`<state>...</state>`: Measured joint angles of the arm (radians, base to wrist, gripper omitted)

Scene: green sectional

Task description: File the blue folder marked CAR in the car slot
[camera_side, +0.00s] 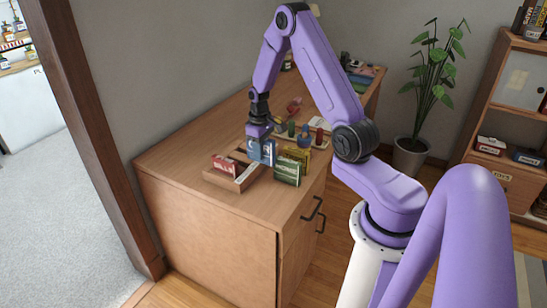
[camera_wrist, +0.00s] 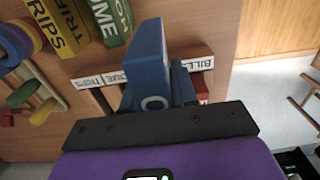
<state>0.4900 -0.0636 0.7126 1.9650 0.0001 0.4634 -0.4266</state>
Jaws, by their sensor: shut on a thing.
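My gripper (camera_side: 262,139) is shut on the blue folder (camera_side: 268,152), held above the back part of the wooden slot box (camera_side: 228,184). In the wrist view the blue folder (camera_wrist: 149,60) stands out beyond the dark gripper edge, with one pale round letter showing. A second blue piece (camera_wrist: 181,82) shows beside it; I cannot tell if it is part of the folder. The box's label strip (camera_wrist: 196,66) shows TRIPS, part of HOME and BILL. The folder covers the strip between HOME and BILL, and no CAR label shows. Whether the folder touches the box is unclear.
A red folder (camera_side: 224,165) stands in the box's near end. The cabinet's front corner is clear.

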